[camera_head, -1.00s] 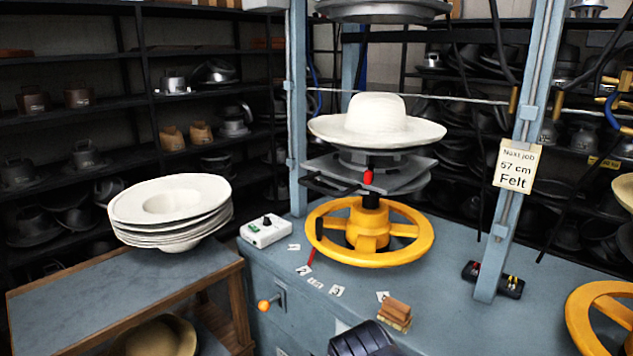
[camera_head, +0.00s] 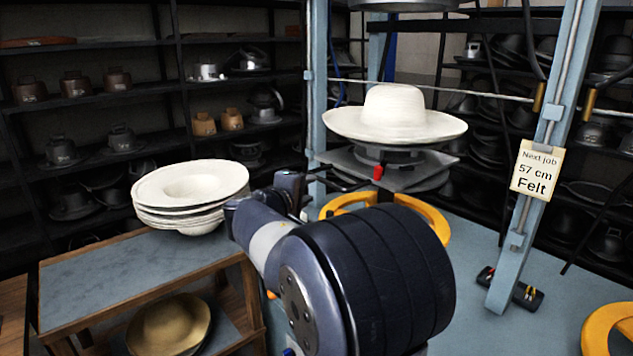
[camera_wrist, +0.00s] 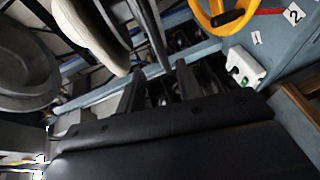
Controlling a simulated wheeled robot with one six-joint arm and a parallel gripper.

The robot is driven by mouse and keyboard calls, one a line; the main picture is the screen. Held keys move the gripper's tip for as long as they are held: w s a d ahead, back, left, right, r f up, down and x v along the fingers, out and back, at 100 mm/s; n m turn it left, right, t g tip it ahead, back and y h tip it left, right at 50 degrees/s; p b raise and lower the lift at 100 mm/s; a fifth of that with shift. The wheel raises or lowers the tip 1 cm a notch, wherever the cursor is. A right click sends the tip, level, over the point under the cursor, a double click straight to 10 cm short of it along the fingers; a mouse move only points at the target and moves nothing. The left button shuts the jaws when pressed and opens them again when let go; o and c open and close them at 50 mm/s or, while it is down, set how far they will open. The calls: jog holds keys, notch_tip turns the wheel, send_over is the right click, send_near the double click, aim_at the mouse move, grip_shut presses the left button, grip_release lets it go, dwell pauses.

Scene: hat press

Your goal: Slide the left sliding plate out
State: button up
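The grey sliding plate (camera_head: 425,178) sits in the press under a white hat (camera_head: 395,115) on its block. A red knob (camera_head: 378,172) is at its front. Dark handle bars (camera_head: 343,185) stick out at the plate's left side. My arm covers the space below and left of them, so the fingers are hard to make out in the head view. In the wrist view, my gripper (camera_wrist: 158,84) has two dark fingers apart with nothing seen between them. The hat brim (camera_wrist: 92,35) and dark plate edges are beyond the fingers. Contact with the handle cannot be told.
A yellow handwheel (camera_head: 425,215) is below the plate, partly hidden by my arm. A blue press post (camera_head: 535,150) stands at the right. A stack of white hats (camera_head: 190,190) is on the side table at the left. A white control box (camera_wrist: 244,66) shows in the wrist view.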

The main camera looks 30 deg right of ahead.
aim_at(324, 183)
jog(key=p+x, duration=0.1)
jog(key=x, duration=0.9)
jog(key=shift+f+p, duration=0.1)
jog(key=shift+p, duration=0.25)
jog(key=shift+c, duration=0.4)
grip_shut()
